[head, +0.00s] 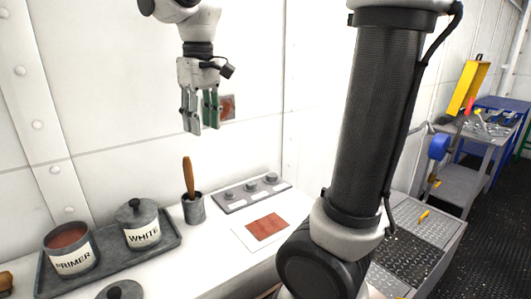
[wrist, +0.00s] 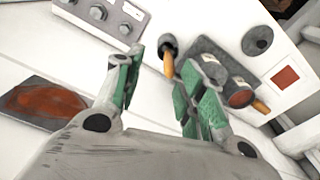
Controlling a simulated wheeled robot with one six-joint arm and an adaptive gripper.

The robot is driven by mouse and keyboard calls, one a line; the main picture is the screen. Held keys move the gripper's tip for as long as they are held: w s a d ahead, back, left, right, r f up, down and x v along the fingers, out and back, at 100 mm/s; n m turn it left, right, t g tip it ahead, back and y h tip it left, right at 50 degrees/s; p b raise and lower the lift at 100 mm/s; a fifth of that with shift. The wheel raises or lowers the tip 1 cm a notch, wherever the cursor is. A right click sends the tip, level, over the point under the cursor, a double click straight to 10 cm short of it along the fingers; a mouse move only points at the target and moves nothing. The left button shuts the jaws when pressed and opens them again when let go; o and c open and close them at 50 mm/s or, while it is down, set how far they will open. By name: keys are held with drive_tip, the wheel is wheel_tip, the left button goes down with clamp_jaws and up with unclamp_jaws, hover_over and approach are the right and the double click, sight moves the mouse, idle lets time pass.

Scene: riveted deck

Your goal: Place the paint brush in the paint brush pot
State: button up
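The paint brush (head: 188,174) stands nearly upright in a small dark grey pot (head: 194,210), with its brown wooden handle up and its bristles hidden inside. In the wrist view the brush handle (wrist: 168,66) and the pot (wrist: 167,43) show beyond the gap between my fingers. My gripper (head: 202,127) is open and empty, fingers pointing down, high above the counter near the wall. In the wrist view its green-padded fingers (wrist: 160,66) are well apart. It touches neither brush nor pot.
A tray (head: 163,243) left of the pot holds the PRIMER can (head: 72,260) and lidded WHITE can (head: 138,236). A loose lid (head: 120,290) lies in front. A knob panel (head: 236,195) and red-patch card (head: 241,232) lie right. A brown handle-like piece (head: 5,280) shows far left.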

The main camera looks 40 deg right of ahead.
drive_tip(key=s+d+f+m+t, duration=0.1)
drive_tip(key=s+d+f, duration=0.2)
drive_tip(key=s+d, duration=0.2)
drive_tip(key=s+d+f+m+t, duration=0.2)
drive_tip(key=s+d+f, duration=0.2)
drive_tip(key=s, duration=0.6)
drive_tip(key=shift+s+d+t, duration=0.3)
drive_tip(key=shift+s+d, duration=0.1)
drive_tip(key=shift+d, duration=0.6)
